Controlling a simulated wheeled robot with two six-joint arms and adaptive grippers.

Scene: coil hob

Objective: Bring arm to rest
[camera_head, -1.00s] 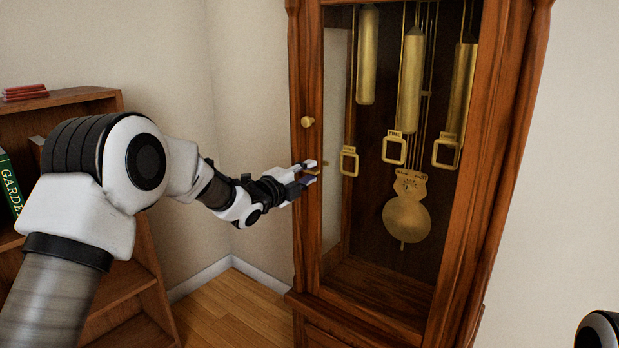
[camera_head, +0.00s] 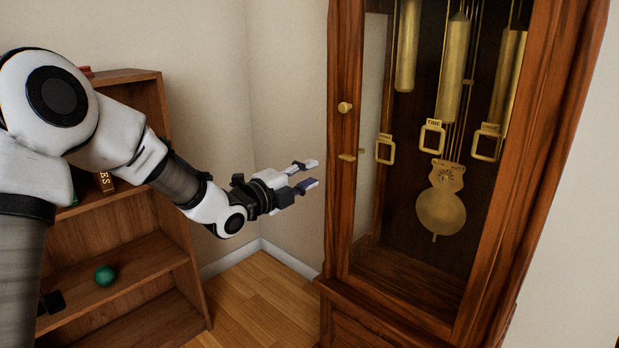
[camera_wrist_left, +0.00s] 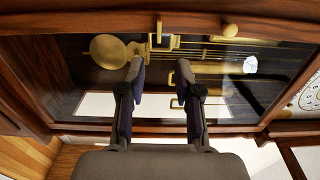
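My left gripper (camera_head: 307,175) is open and empty, in free air to the left of the tall clock case (camera_head: 341,215). Its two fingers stand apart, with a gap between them and the case. In the left wrist view the open fingers (camera_wrist_left: 159,75) point at the clock's glazed door, with nothing between them. The door's round knob (camera_head: 345,107) and a small brass latch (camera_head: 347,157) below it are on the left door stile. My right gripper is not in view.
Inside the clock hang brass weights (camera_head: 453,70) and a pendulum (camera_head: 441,212). A wooden bookcase (camera_head: 150,262) with a green ball (camera_head: 105,275) stands behind my left arm. Bare floor (camera_head: 258,300) lies between bookcase and clock.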

